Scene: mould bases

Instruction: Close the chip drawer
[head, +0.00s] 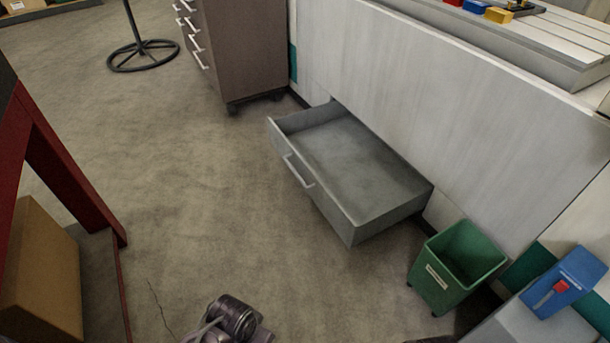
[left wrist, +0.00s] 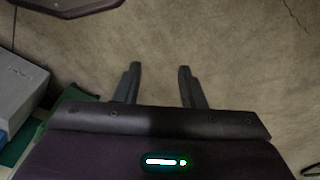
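The chip drawer (head: 350,160) is a grey, open-topped drawer standing pulled out from the low front of the pale machine. It looks empty, and a light bar handle (head: 298,171) runs along its front face. Part of my own arm (head: 232,318) shows at the bottom of the head view, well short of the drawer. In the left wrist view my left gripper (left wrist: 157,85) has its two dark fingers apart with only floor between them. The drawer cannot be made out in that view. My right gripper is not in view.
A green bin (head: 432,280) stands right of the drawer, near a blue box (head: 568,280). A grey-brown drawer cabinet (head: 245,50) stands behind it on the left. A red-legged bench (head: 62,170) with a cardboard box (head: 40,275) is at left. Floor before the drawer is clear.

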